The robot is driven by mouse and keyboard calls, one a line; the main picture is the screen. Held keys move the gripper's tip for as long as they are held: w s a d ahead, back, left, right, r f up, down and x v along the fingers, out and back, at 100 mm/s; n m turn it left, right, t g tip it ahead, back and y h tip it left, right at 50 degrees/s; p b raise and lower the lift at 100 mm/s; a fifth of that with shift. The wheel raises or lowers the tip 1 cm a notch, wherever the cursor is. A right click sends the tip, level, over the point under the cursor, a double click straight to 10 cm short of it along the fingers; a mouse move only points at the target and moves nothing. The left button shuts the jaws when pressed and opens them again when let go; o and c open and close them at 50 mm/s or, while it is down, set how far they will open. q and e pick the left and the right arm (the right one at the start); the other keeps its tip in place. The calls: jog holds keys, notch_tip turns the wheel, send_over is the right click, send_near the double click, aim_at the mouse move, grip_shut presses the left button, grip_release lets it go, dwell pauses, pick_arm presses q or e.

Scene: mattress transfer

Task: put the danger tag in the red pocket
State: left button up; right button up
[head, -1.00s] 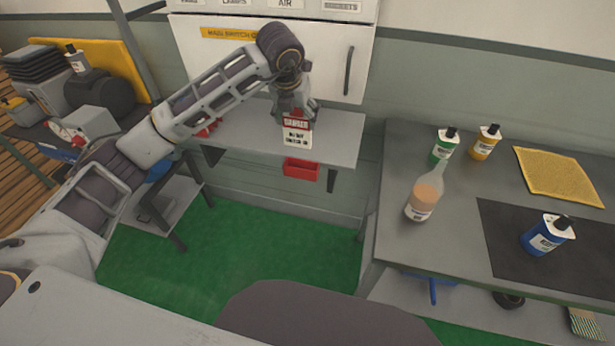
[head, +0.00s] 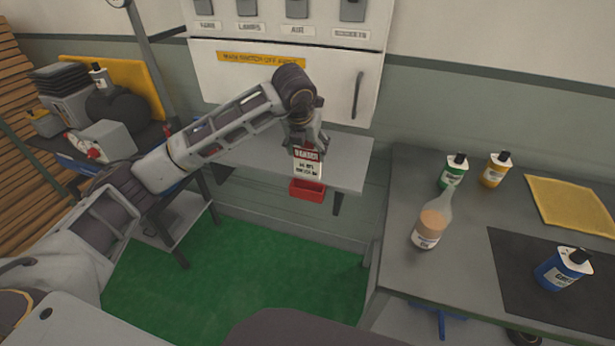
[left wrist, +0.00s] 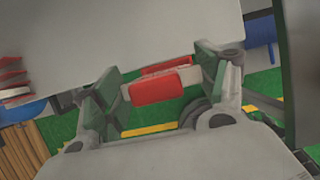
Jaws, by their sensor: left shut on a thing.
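The danger tag (head: 307,163) is a white card with a red "DANGER" header. My left gripper (head: 306,145) is shut on its top end, and the tag hangs nearly upright in front of the shelf. The red pocket (head: 307,190) is a small open box just below the shelf's front edge. The tag's lower edge appears right at the pocket's top rim; I cannot tell whether it is inside or in front. In the left wrist view, red and white pieces show between the gripper's fingers (left wrist: 160,90); tag and pocket are hard to separate there. My right gripper is not in view.
A grey shelf (head: 345,160) juts out under the white switch cabinet (head: 330,80). On the right, a grey workbench (head: 400,185) carries several bottles and a yellow cloth (head: 572,205). Green floor (head: 250,260) lies open between.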

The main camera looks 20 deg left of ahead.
aim_at(306, 166)
pick_arm(q)
jog(key=shift+f, duration=2.15)
jog(key=shift+f, duration=0.1)
jog(key=shift+f+p, duration=0.3)
jog(key=shift+f, duration=1.5)
jog(key=shift+f, duration=0.1)
jog(key=o, duration=1)
jog(key=v, duration=1.2)
jog(key=shift+b, duration=0.3)
